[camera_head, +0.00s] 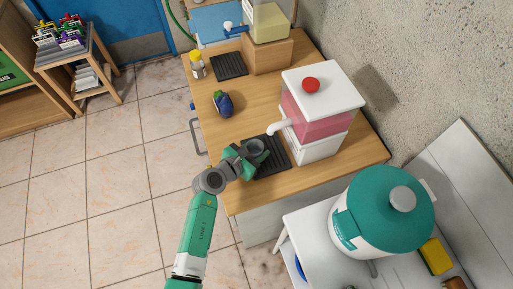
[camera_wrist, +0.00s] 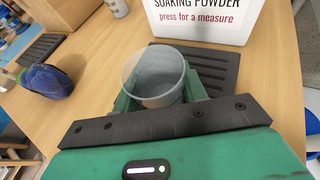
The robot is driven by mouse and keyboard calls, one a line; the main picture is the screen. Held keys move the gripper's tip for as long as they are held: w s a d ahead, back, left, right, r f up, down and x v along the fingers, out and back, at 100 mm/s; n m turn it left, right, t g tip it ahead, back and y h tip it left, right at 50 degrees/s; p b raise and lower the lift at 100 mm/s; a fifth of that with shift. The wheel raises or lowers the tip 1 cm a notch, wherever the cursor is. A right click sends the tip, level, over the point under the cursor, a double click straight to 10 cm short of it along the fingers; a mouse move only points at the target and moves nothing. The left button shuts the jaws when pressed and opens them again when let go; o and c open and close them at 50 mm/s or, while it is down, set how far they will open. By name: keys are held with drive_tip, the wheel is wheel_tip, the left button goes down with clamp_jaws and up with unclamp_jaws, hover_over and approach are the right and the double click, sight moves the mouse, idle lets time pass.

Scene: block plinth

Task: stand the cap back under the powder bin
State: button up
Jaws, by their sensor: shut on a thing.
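The cap is a small grey, see-through cup (camera_head: 256,147), open side up, in front of the powder bin. It also shows in the wrist view (camera_wrist: 153,75); whether it holds anything is unclear. My gripper (camera_wrist: 160,95) is shut around its sides, over or just above the black ribbed mat (camera_head: 272,163). I cannot tell if the cap touches the mat. The powder bin (camera_head: 317,112) is white with a pink window, a white lid and a red knob (camera_head: 311,85). Its white spout (camera_head: 277,127) points over the mat, just behind and right of the cap.
A dark blue and green item (camera_head: 222,103) lies on the wooden counter (camera_head: 232,128) left of the bin. Behind it are a yellow-capped bottle (camera_head: 197,65), another mat (camera_head: 229,66) and a dispenser on a wooden block (camera_head: 267,54). A teal-lidded pot (camera_head: 380,215) stands at front right.

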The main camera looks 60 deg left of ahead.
drive_tip(key=shift+f, duration=0.3)
idle(0.4)
drive_tip(key=o, duration=1.1)
drive_tip(key=shift+c, duration=0.2)
drive_tip(key=shift+s+r, duration=0.1)
drive_tip(key=p+v, duration=0.1)
drive_tip(key=v, duration=0.6)
drive_tip(key=shift+s+d+r, duration=0.15)
drive_tip(key=shift+s+d, duration=0.05)
drive_tip(key=shift+s, duration=0.1)
